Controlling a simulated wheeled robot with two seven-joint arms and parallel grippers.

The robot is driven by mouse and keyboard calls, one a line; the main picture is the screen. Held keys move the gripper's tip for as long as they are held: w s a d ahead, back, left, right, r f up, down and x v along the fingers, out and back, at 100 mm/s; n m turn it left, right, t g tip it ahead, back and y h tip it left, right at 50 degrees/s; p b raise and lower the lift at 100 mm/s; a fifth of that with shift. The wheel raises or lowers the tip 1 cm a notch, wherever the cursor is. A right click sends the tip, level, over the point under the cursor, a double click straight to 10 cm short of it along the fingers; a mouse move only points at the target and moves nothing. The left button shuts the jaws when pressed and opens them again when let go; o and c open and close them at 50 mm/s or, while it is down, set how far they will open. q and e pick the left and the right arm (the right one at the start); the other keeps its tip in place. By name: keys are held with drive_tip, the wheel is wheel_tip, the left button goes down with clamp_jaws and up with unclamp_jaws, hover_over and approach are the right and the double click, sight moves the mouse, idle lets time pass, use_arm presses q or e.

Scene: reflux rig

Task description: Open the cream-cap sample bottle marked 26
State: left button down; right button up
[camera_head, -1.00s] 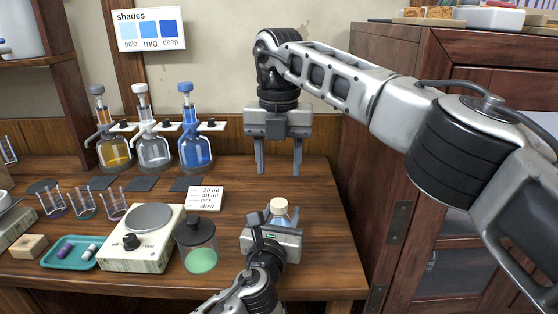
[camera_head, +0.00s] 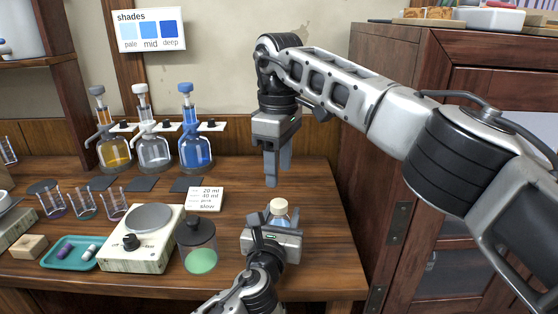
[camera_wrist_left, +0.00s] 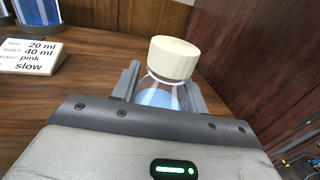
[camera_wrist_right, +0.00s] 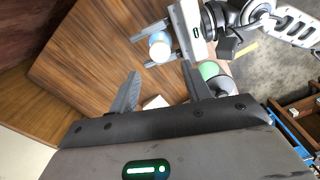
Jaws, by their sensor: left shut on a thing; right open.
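The cream-cap bottle (camera_head: 279,208) stands upright near the front right of the bench, with blue liquid inside. Its cap (camera_wrist_left: 174,57) is on. No number can be read on it. My left gripper (camera_head: 270,232) is shut on the bottle's body, with a finger on each side below the cap. My right gripper (camera_head: 277,173) is open and empty, pointing down, above and behind the bottle and apart from it. In the right wrist view the bottle (camera_wrist_right: 159,46) lies beyond the open fingers, still between my left gripper's fingers.
A lidded jar with green contents (camera_head: 201,254) and a hotplate (camera_head: 143,247) stand left of the bottle. A recipe card (camera_head: 205,199) is behind them. Several stoppered flasks (camera_head: 196,150) line the back. A wooden cabinet (camera_head: 385,150) bounds the right. Bare bench surrounds the bottle's right side.

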sight(279, 203)
wheel_tip(279, 203, down, 8)
drive_tip(key=shift+r, duration=0.25)
